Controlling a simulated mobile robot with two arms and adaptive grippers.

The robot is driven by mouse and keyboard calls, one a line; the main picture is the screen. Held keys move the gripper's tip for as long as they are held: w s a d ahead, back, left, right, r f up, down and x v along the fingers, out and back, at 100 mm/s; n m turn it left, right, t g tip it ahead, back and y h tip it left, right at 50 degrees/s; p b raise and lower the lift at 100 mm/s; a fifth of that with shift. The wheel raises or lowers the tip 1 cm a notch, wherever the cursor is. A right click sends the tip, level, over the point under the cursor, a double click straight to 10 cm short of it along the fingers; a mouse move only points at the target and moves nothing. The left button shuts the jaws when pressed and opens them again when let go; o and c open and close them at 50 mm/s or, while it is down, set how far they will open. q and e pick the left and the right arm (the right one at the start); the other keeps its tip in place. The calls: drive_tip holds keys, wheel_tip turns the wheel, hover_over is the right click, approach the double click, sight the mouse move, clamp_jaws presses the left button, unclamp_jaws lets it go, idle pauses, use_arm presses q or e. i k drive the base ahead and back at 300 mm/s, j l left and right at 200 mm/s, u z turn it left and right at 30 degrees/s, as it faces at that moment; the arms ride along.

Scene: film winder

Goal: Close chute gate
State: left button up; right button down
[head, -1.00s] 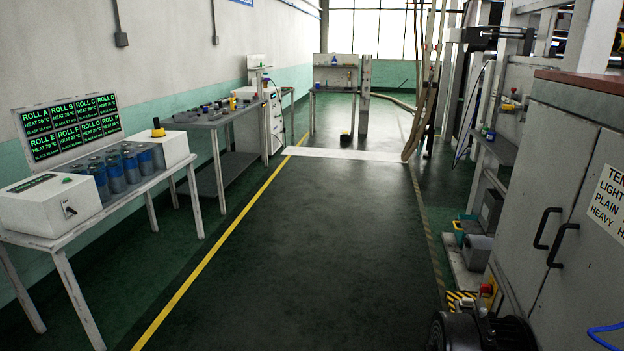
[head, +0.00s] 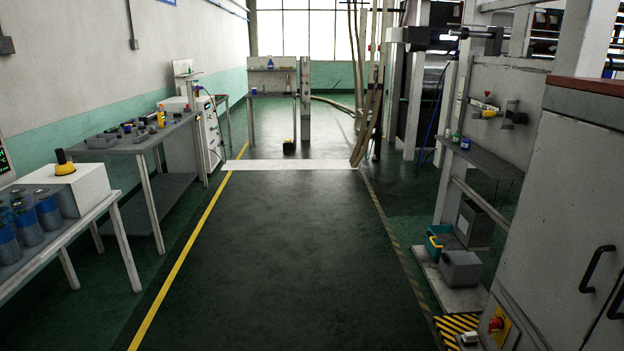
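I cannot make out a chute gate for certain in the head view. I cannot tell whether either belongs to the gate. Neither of my grippers shows in the head view.
The dark green aisle floor (head: 285,255) is clear ahead, with a yellow line (head: 187,262) on its left. A white bench (head: 98,218) and a grey tool table (head: 140,143) stand left. A grey cabinet (head: 570,190) and grey box (head: 461,268) stand right.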

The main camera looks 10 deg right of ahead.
sight(450, 242)
drive_tip(key=i+z, duration=0.2)
drive_tip(key=i, duration=0.9)
drive_tip(key=i+z, duration=0.15)
drive_tip(key=i, duration=0.9)
